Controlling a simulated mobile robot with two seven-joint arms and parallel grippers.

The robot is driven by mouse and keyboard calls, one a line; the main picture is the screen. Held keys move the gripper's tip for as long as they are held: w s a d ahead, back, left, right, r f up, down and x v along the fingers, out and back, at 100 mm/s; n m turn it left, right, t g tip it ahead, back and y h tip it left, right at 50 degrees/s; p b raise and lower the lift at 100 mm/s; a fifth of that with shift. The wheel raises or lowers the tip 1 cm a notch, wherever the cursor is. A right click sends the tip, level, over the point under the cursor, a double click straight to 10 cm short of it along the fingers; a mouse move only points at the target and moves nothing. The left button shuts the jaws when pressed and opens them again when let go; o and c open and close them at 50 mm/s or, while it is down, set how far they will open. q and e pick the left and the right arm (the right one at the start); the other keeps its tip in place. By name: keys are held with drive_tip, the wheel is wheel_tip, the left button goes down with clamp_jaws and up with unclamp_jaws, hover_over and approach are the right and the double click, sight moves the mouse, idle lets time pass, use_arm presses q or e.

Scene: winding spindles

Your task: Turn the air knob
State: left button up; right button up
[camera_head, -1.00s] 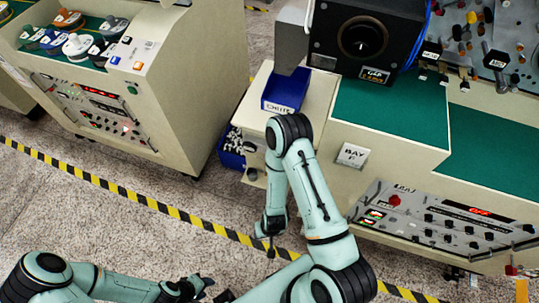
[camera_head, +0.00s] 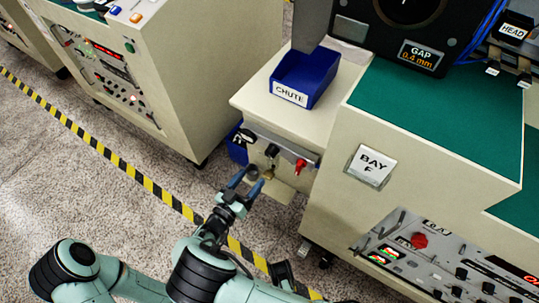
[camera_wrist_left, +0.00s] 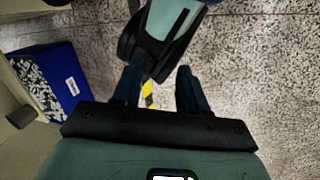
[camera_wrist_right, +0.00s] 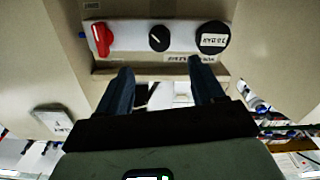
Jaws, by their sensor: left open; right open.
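A small panel (camera_head: 285,150) on the front of the cream cabinet carries a round black knob (camera_head: 245,137), a smaller black knob (camera_head: 271,150) and a red knob (camera_head: 300,166). The right wrist view shows them upside down: red knob (camera_wrist_right: 102,38), small black knob (camera_wrist_right: 159,38) and large labelled black knob (camera_wrist_right: 213,37). I cannot read which one is air. My right gripper (camera_head: 247,184) is open and empty, just in front of and below the panel, apart from the knobs. My left gripper (camera_wrist_left: 157,88) is open and empty; it is not clear in the head view.
A blue chute tray (camera_head: 306,76) sits on the cabinet top above the panel. A blue bin (camera_wrist_left: 62,78) of small pale pieces stands on the floor below. The Bay F cabinet (camera_head: 330,215) is to the right. Open floor lies left, with striped tape (camera_head: 100,150).

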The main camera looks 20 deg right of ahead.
sight(269, 155)
use_arm(q)
drive_tip(key=shift+w+a+f+t+b, duration=0.35)
drive_tip(key=shift+w+f+b, duration=0.2)
drive_tip(key=shift+w+f, duration=0.2)
use_arm(e)
drive_tip(key=x, duration=1.1)
drive_tip(key=shift+w+d, duration=0.1)
drive_tip(key=shift+d, duration=0.05)
drive_tip(key=c, duration=1.1)
